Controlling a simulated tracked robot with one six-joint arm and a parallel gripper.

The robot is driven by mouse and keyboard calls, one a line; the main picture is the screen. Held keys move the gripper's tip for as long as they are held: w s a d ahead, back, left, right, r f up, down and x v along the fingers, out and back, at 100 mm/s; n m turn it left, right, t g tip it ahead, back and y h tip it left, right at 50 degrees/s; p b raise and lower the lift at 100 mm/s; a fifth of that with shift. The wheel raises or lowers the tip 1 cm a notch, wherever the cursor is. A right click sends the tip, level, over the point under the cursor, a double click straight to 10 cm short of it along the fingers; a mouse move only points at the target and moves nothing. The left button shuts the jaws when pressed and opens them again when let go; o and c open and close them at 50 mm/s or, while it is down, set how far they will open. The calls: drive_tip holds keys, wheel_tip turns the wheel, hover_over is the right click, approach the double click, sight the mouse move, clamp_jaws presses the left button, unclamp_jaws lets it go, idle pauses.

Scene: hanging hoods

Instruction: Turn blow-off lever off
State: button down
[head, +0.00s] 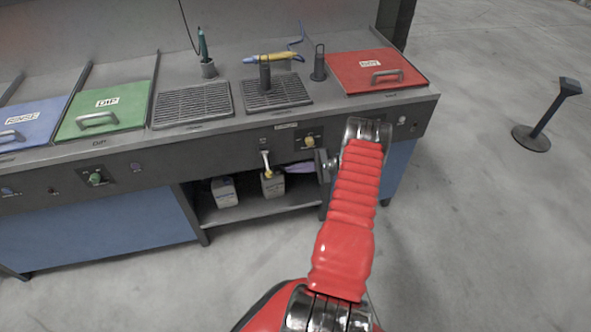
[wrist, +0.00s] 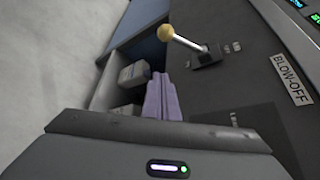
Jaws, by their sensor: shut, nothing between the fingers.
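The blow-off lever (head: 265,160) is a pale shaft with a yellow knob on the bench's dark front panel, below the slatted grates. In the head view it hangs down from its plate. In the wrist view the lever (wrist: 186,42) stands out toward the upper left from a dark base plate. The white BLOW-OFF label (wrist: 292,80) is to its right. My gripper (head: 322,165) is shut and empty, right of the lever and apart from it, partly hidden by my red arm.
A yellow valve knob (head: 309,141) is on the panel right of the lever. A black post (head: 545,115) stands right. Floor in front is clear.

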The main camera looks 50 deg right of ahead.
sight(267, 165)
drive_tip(key=x, duration=0.7)
drive_tip(key=shift+s+a+r, duration=0.45)
drive_tip(key=shift+a+r, duration=0.15)
drive_tip(key=shift+s+a+r, duration=0.45)
drive_tip(key=shift+a+r, duration=0.15)
drive_tip(key=shift+r, duration=0.05)
drive_tip(key=shift+a, duration=0.2)
